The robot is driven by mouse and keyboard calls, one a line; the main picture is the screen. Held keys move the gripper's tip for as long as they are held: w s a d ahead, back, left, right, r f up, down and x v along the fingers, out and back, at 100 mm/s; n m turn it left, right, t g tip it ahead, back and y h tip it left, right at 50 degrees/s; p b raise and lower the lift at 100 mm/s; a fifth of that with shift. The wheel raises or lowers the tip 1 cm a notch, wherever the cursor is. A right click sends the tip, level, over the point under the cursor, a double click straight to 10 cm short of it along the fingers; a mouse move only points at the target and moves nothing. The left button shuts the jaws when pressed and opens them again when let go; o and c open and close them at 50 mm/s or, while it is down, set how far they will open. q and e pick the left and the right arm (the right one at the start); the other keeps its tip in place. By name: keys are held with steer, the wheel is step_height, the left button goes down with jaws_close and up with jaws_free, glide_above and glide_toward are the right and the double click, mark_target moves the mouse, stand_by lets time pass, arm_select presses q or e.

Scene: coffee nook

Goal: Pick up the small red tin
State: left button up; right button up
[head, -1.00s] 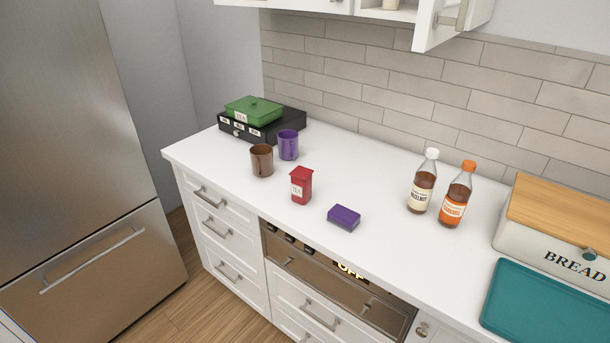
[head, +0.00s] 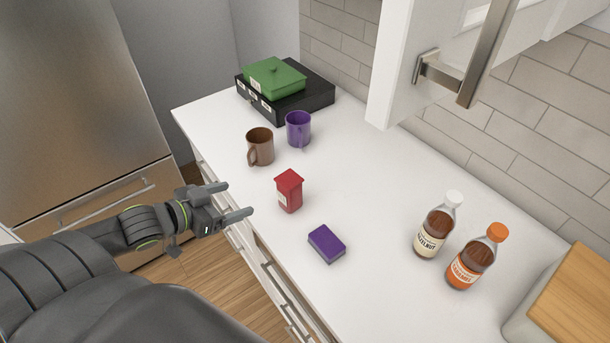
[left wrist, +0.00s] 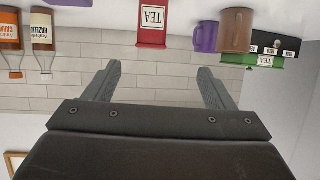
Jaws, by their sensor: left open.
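The small red tin (head: 289,191) stands upright on the white counter, near its front edge, with a pale label on its side. In the left wrist view, which is upside down, the tin (left wrist: 153,24) shows its TEA label at the top middle, beyond the fingertips. My left gripper (head: 238,200) is open and empty, to the left of the tin and apart from it, at the counter's front edge. Its two fingers (left wrist: 157,75) are spread in the wrist view. My right gripper is not in view.
A brown mug (head: 260,147) and a purple mug (head: 298,129) stand behind the tin. A purple sponge-like block (head: 326,243) lies to its right. Two syrup bottles (head: 437,228) stand farther right. A green tin (head: 273,78) sits on a black box (head: 313,96).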

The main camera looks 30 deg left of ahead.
mark_target(279, 184)
arm_select(q)
steer(key=shift+h, duration=0.3)
steer(key=b+x, duration=0.1)
steer(key=x, duration=0.2)
steer(key=b+x, duration=0.2)
steer(key=x, duration=0.2)
steer(key=b+x, duration=0.2)
steer(key=x, duration=0.1)
steer(key=shift+w+d+r, duration=0.2)
steer(key=shift+d+r, duration=0.05)
steer(key=shift+d, duration=0.15)
steer(key=shift+w+d+f, duration=0.15)
steer(key=shift+w+f, duration=0.05)
steer(key=shift+w, duration=0.3)
steer(key=shift+w+d+p, duration=0.35)
steer(key=shift+w, duration=0.35)
steer(key=shift+p+x, duration=0.45)
steer(key=shift+x, duration=1.55)
steer(key=shift+s, duration=0.1)
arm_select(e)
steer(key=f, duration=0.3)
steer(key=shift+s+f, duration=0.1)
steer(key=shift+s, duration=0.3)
arm_select(q)
steer(key=c, duration=1.2)
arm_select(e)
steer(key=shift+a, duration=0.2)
